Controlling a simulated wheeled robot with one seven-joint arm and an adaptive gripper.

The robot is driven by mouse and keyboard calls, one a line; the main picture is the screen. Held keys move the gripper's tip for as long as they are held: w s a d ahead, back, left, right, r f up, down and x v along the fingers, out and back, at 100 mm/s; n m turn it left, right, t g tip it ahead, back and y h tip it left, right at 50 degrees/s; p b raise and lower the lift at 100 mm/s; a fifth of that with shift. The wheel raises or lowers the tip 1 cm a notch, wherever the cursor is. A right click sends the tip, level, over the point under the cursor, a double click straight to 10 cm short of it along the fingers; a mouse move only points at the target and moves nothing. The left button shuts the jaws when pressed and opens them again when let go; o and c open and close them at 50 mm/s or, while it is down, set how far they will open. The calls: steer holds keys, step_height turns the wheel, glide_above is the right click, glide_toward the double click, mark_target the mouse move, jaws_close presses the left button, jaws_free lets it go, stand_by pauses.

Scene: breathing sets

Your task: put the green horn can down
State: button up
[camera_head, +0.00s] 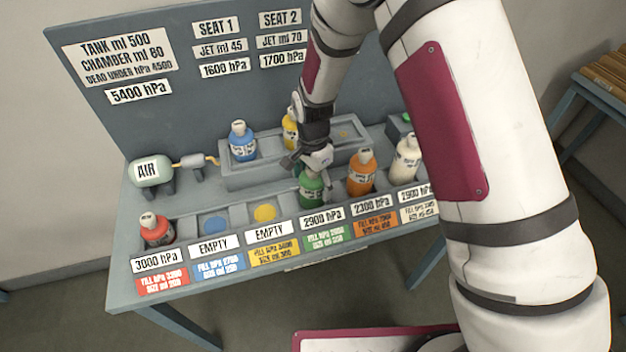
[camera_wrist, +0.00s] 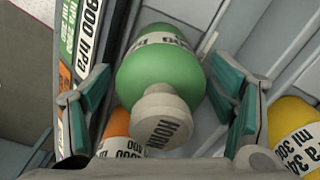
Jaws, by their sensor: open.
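The green horn can (camera_head: 312,190) stands in the front row of the bench, behind the "2900 hPa" label. In the wrist view the green can (camera_wrist: 160,75) fills the middle, its pale cap marked "HORN" towards the camera. My gripper (camera_head: 314,162) is above the can in the head view and covers its top. In the wrist view the teal-padded fingers of my gripper (camera_wrist: 162,95) are spread on both sides of the can, with gaps visible between pads and can. Whether the can's base is fully seated is hidden.
The orange can (camera_head: 361,175) and white can (camera_head: 406,158) stand to the right, the red can (camera_head: 156,230) far left. Blue (camera_head: 215,224) and yellow (camera_head: 265,213) slots are empty. The blue can (camera_head: 242,142) and yellow can (camera_head: 290,130) stand at the raised back tray (camera_head: 235,180).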

step_height(320, 180, up, 12)
steer(key=shift+r+b, duration=0.25)
steer(key=shift+b, duration=0.6)
steer(key=s+d+r+n+t, duration=0.1)
steer(key=s+d+r+n, duration=0.1)
steer(key=s+d+r, duration=0.45)
steer(key=s+d+r+n+t, duration=0.2)
steer(key=d+r+n, duration=0.15)
steer(key=r, duration=0.65)
steer(key=s+d+r+n+t, duration=0.1)
steer(key=s+d+r+n, duration=0.1)
steer(key=s+d, duration=0.2)
steer(key=s+d+r+n+t, duration=0.1)
steer(key=s+d+r+n, duration=0.1)
steer(key=s, duration=0.7)
steer(key=shift+s+d+r+n+t, duration=0.35)
steer(key=shift+d+r, duration=0.25)
steer(key=shift+d, duration=0.4)
